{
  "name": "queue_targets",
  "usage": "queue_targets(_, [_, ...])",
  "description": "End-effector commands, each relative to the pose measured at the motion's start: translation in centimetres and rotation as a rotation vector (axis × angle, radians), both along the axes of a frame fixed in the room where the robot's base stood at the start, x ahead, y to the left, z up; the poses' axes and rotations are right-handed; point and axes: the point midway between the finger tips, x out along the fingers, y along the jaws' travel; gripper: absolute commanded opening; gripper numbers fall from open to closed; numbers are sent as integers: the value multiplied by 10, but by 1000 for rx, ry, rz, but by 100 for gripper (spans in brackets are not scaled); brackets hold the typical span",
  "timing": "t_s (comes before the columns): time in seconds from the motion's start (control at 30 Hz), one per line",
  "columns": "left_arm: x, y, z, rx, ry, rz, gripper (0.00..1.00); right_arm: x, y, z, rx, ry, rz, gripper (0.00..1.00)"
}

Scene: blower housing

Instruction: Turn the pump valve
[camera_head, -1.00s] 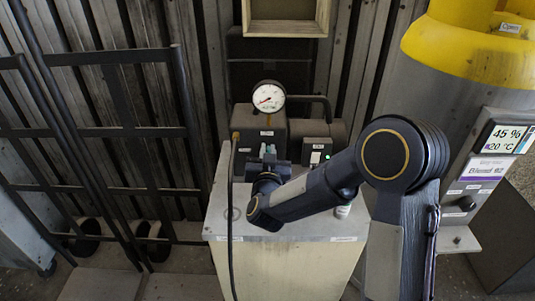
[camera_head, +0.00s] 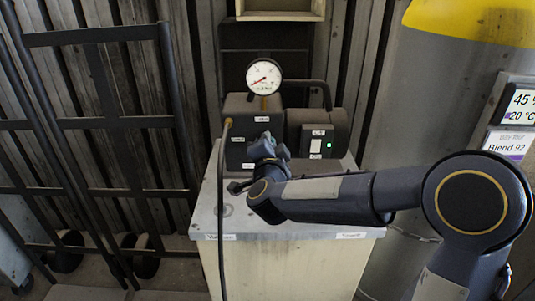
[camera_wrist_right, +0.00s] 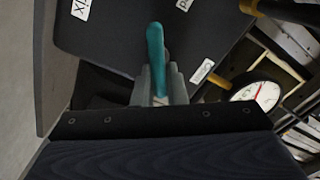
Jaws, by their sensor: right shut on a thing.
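The pump (camera_head: 245,132) is a dark box with a motor beside it, on a pale cabinet. A dial gauge (camera_head: 264,77) stands on top of the box, and its white face also shows in the right wrist view (camera_wrist_right: 256,97). The valve's teal lever (camera_wrist_right: 155,45) stands out between the fingers in the right wrist view. My right gripper (camera_wrist_right: 159,84) is shut on the lever's near end. In the head view my right gripper (camera_head: 266,148) is at the front of the pump box and mostly hides the valve. My left gripper is out of view.
The cabinet top (camera_head: 206,222) has bare room at the left front. A black hose (camera_head: 220,200) hangs down its left side. A motor switch box (camera_head: 317,143) with a green light is right of the gripper. A dark metal rack (camera_head: 95,120) stands left, a large grey tank (camera_head: 425,110) right.

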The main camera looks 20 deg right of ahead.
Motion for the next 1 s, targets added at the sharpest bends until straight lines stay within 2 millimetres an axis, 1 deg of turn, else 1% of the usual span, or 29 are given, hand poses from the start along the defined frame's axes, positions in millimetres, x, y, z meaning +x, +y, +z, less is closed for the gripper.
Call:
queue_targets(0.03, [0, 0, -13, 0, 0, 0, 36, 0, 0, -8, 44, -14, 1, 0])
queue_targets(0.2, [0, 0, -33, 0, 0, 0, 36, -1, -2, -10, 195, -56, 1, 0])
queue_targets(0.4, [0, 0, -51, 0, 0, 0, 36, -1, -3, -12, 351, -100, 1, 0])
queue_targets(0.7, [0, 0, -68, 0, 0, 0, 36, -1, -3, -13, 506, -144, 1, 0])
queue_targets(1.0, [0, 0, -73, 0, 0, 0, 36, -1, -3, -13, 562, -159, 0, 0])
